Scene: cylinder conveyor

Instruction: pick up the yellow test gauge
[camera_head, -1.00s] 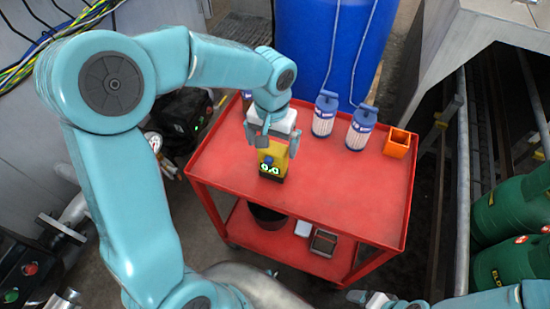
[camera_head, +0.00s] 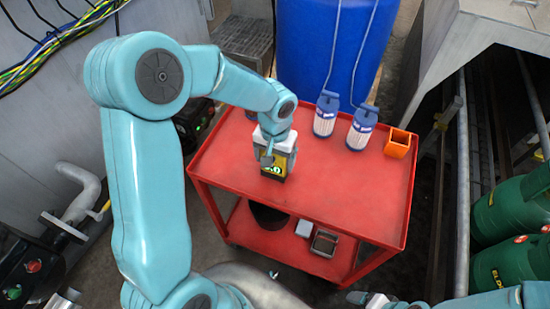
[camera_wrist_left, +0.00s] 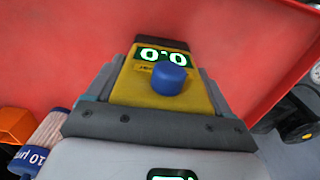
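The yellow test gauge (camera_head: 272,171) stands on the red top of the cart, towards its left side. In the left wrist view the gauge (camera_wrist_left: 158,88) shows a lit green display reading like 0.0 and a blue knob. My left gripper (camera_head: 275,158) is down over the gauge, with one finger on each side of it. The fingers lie close along its sides in the left wrist view (camera_wrist_left: 160,90); whether they press on it I cannot tell. My right gripper (camera_head: 366,298) shows only partly at the bottom edge, away from the cart top; its opening is unclear.
A blue drum (camera_head: 335,45) is behind. The front right of the cart top is clear.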

